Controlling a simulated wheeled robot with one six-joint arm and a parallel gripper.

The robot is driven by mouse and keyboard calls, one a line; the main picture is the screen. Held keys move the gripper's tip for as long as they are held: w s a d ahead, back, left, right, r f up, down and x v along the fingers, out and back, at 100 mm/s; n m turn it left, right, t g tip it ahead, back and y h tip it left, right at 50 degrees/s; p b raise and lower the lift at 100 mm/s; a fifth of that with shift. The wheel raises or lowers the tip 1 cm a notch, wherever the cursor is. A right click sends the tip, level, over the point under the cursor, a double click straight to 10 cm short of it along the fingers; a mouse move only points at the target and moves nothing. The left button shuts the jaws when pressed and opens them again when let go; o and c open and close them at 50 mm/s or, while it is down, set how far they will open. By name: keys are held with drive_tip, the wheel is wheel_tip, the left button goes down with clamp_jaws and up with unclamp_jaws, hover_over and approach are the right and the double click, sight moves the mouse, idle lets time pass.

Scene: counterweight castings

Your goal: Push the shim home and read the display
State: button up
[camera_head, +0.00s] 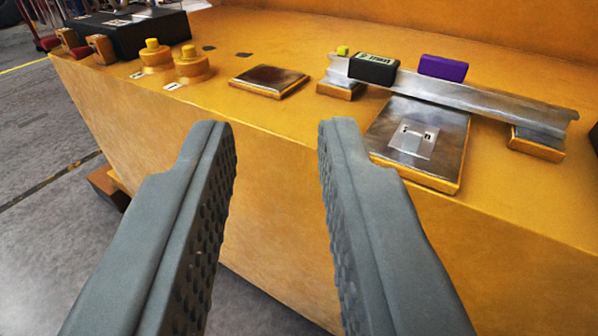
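My gripper (277,124) is open and empty, its two grey ribbed fingers wide apart in front of the yellow casting's edge. A thin pale metal piece with dark slots, which looks like the shim (413,140), lies on a grey metal pad (437,118) to the right of my fingers. A black box with a small pale display (374,68) sits on a long metal bar (480,98). Its digits are too small to read. A purple block (442,67) is also on the bar, right of the display box. The bar passes above the pad's far part.
The bar rests on two raised pads, one at left (340,90) and one at right (537,141). A dark square pad (270,81), yellow knobbed weights (191,66) and a black case (130,33) stand further left on the yellow casting (225,107). Grey floor (50,225) lies below left.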

drive_tip(key=shift+w, duration=0.1)
clamp_jaws()
drive_tip(key=m+g, duration=0.7)
drive_tip(key=g, duration=1)
approach(406, 159)
wheel_tip(406, 159, up, 3)
drive_tip(key=s+a, duration=0.2)
drive_tip(key=s, duration=0.1)
wheel_tip(406, 159, down, 10)
drive_tip(key=shift+a+r, duration=0.15)
drive_tip(key=shift+r, duration=0.05)
drive_tip(key=shift+w+d+f, duration=0.1)
drive_tip(key=shift+w+d, duration=0.6)
drive_tip(key=shift+w, duration=0.25)
drive_tip(key=shift+w+d, duration=0.45)
drive_tip(key=shift+w, duration=0.25)
